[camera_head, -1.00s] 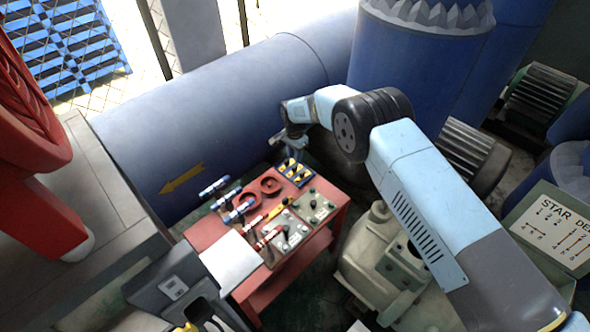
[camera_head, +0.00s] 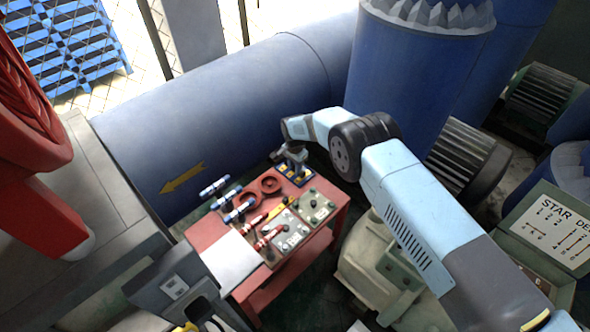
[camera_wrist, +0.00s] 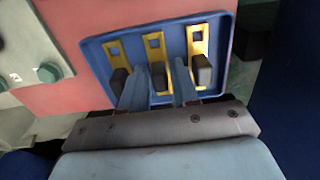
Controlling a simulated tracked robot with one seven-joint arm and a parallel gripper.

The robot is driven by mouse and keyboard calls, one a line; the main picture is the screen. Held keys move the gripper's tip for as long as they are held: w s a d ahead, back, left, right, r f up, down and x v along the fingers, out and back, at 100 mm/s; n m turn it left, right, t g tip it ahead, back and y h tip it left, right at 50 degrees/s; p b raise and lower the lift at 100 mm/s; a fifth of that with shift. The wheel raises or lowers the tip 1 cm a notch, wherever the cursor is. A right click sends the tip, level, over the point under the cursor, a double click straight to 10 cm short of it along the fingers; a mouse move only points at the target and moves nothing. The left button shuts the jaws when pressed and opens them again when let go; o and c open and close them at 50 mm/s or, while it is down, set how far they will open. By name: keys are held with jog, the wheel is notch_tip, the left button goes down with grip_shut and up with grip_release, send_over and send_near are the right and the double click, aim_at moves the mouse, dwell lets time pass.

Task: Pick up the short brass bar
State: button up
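A blue tray (camera_wrist: 219,85) at the back corner of the red table holds three brass bars, each with a dark block near its lower end. In the wrist view the left bar (camera_wrist: 115,52) looks shortest, the middle bar (camera_wrist: 154,46) is between, and the right bar (camera_wrist: 198,38) looks longest, though the tilted view makes lengths uncertain. My gripper (camera_wrist: 160,76) is open, its two fingers apart around the middle bar's lower part. Whether they touch it I cannot tell. In the head view my gripper (camera_head: 292,156) is over the tray and hides much of it.
The red table (camera_head: 209,232) also carries red round parts (camera_head: 270,185), blue-handled tools, two grey plates with knobs (camera_head: 317,207) and a white sheet (camera_head: 230,258). A large blue pipe (camera_head: 215,120) lies behind the table. A blue drum (camera_head: 405,75) stands close behind my arm.

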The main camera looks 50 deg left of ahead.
grip_shut()
dwell(0.5)
jog(key=shift+r, duration=0.65)
jog(key=s+d+r, duration=0.7)
jog(key=d+r, duration=0.4)
jog(key=d, duration=0.1)
jog(key=shift+r, duration=0.35)
jog(key=shift+d, duration=0.1)
jog(key=shift+c, duration=1.2)
grip_release()
grip_shut()
